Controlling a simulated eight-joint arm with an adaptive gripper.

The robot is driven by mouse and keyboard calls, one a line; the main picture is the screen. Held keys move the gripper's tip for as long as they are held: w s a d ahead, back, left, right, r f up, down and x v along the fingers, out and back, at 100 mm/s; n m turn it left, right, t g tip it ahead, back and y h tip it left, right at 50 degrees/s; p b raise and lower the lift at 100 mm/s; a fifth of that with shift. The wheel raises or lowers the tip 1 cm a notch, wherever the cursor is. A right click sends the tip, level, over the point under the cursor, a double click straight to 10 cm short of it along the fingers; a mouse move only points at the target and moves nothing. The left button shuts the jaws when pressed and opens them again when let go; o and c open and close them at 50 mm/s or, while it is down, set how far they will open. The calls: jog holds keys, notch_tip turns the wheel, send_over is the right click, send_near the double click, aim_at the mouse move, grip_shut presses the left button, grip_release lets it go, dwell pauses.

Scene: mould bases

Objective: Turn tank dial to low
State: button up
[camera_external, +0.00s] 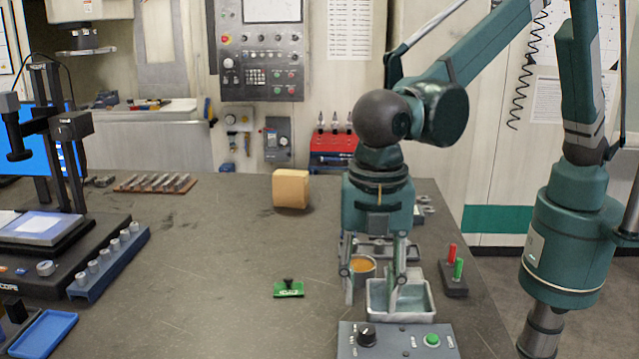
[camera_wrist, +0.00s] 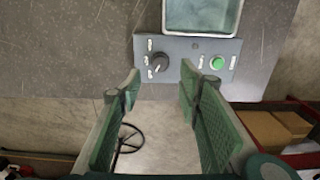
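The tank dial is a black knob (camera_external: 367,335) at the left of a grey control panel (camera_external: 398,346) at the front edge of the table. In the wrist view the dial (camera_wrist: 159,62) shows between and just beyond my fingertips, with small white labels along its left side, too small to read. I cannot tell its setting. My gripper (camera_external: 371,302) is open and empty, pointing down above the bench behind the panel, apart from the dial. Its spread fingers also show in the wrist view (camera_wrist: 160,75). The metal tank (camera_external: 424,316) with greenish fluid adjoins the panel's back.
A green button (camera_external: 432,340) is on the panel's right. A cup (camera_external: 363,268) with orange contents stands beside my fingers. The table left of the panel is clear.

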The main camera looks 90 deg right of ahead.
aim_at(368, 329)
jog(key=shift+f, duration=0.2)
jog(key=shift+f, duration=3.7)
jog(key=shift+c, duration=0.6)
jog(key=c, duration=0.8)
